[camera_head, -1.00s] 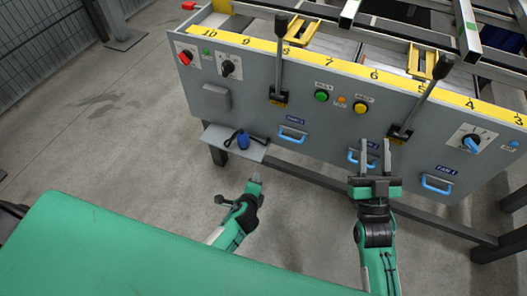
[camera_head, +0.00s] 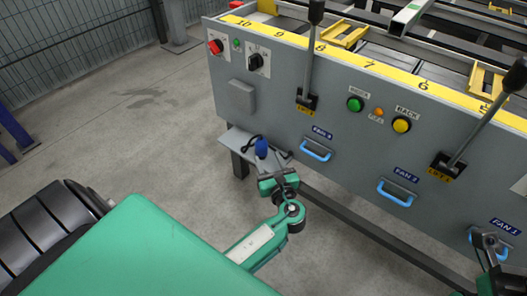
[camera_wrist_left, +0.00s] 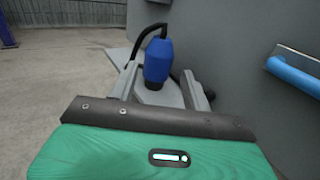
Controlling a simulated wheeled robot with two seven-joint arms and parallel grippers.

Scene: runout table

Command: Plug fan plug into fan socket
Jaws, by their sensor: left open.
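The fan plug (camera_head: 261,147) is a blue plug with a black cable, standing upright on a small grey shelf (camera_head: 232,142) on the machine's front. In the left wrist view the plug (camera_wrist_left: 158,58) appears between the two fingers of my left gripper (camera_wrist_left: 160,80). My left gripper (camera_head: 277,176) is open, just in front of the plug; contact cannot be told. A plain grey box (camera_head: 242,98) on the panel above the shelf may be the fan socket; no socket opening shows. My right gripper (camera_head: 490,240) is at the lower right, partly seen, near the FAN 1 handle.
The grey panel carries blue handles (camera_head: 316,151), levers (camera_head: 308,60), a green button (camera_head: 355,104) and a yellow button (camera_head: 401,125). In the left wrist view a blue handle (camera_wrist_left: 296,76) is close on the right. Open floor (camera_head: 130,130) lies to the left.

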